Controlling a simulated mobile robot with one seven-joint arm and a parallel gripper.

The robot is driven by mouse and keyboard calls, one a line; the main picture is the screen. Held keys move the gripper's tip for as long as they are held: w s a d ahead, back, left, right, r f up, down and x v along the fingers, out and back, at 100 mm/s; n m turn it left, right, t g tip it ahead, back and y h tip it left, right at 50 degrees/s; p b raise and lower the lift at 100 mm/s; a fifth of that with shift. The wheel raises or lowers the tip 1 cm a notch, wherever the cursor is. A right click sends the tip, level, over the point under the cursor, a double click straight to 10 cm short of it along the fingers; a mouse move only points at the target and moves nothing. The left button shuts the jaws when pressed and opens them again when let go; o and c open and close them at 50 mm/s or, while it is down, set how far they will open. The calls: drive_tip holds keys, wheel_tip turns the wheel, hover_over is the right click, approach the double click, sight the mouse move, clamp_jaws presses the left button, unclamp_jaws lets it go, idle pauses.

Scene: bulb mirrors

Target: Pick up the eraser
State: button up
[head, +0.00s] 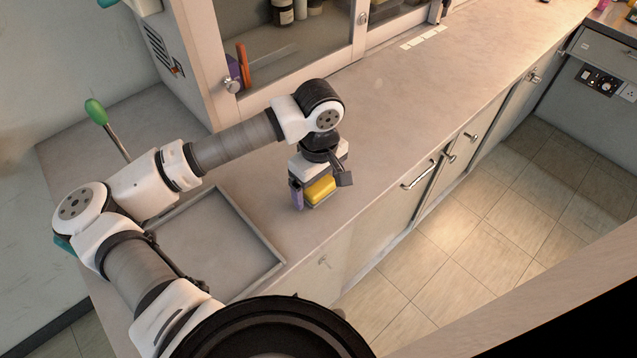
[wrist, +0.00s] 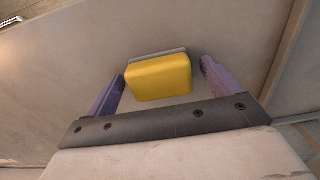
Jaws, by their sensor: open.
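The eraser is a yellow block (head: 320,189) with a grey strip along one side. It lies on the grey counter close to its front edge. In the wrist view the eraser (wrist: 159,77) sits between the two purple fingers of my gripper (wrist: 163,82), with a gap to each finger. My gripper (head: 318,190) is open and points down at the counter in the head view. One purple finger shows left of the eraser there; the other is partly hidden by a dark part of the gripper.
A green-topped lever (head: 96,112) rises at far left. The counter (head: 440,85) to the right is mostly clear.

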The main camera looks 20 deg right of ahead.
sight(319, 184)
drive_tip(key=c, duration=1.1)
drive_tip(key=shift+c, duration=0.2)
wheel_tip(319, 184, up, 20)
drive_tip(key=b, duration=0.3)
drive_tip(key=o, duration=0.3)
drive_tip(key=shift+c, duration=0.6)
drive_tip(key=shift+s+f, duration=0.1)
drive_tip(key=shift+f, duration=0.05)
